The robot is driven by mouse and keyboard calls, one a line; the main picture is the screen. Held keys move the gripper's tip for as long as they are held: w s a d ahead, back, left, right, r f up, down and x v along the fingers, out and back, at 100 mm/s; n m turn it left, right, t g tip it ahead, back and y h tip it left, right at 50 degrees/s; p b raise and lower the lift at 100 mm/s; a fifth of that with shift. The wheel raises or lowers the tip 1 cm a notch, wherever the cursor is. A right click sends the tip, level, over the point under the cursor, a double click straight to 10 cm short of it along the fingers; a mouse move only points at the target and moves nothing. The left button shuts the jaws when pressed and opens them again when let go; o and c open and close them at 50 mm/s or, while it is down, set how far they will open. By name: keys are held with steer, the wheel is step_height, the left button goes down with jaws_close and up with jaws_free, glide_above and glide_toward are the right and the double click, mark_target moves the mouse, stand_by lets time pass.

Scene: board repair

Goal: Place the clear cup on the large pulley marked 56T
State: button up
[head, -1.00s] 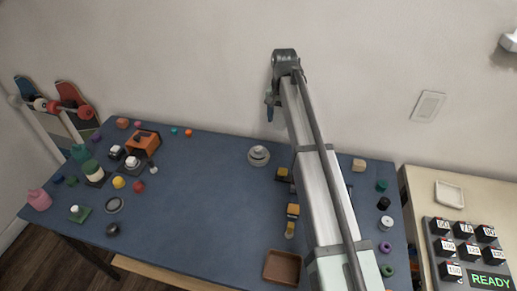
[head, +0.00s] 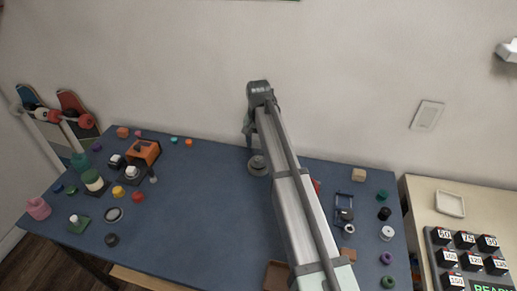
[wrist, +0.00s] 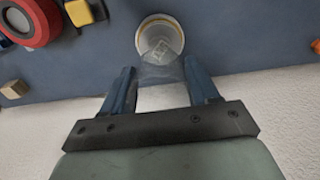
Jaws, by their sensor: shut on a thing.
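The large pulley (head: 257,168) is a grey stepped disc near the back middle of the blue table. Its mark cannot be read. It shows in the wrist view as a pale round rim (wrist: 142,38) at the top middle. My gripper (head: 249,133) points down just behind and above the pulley in the head view. In the wrist view, my gripper (wrist: 160,76) has its two blue fingers shut on the clear cup (wrist: 160,62), which is see-through and overlaps the pulley's rim. I cannot tell whether the cup touches the pulley. In the head view, the cup is too faint to tell.
A red ringed part (wrist: 43,30), a yellow block (wrist: 79,12) and a wooden block (head: 358,175) lie to the sides. A brown tray (head: 275,276) is at the front, partly behind my arm.

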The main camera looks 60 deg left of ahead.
mark_target(259, 148)
steer(key=shift+f, duration=1.55)
steer(key=shift+f, duration=0.15)
steer(key=o, duration=1)
steer(key=shift+o, duration=0.2)
step_height(259, 148, up, 12)
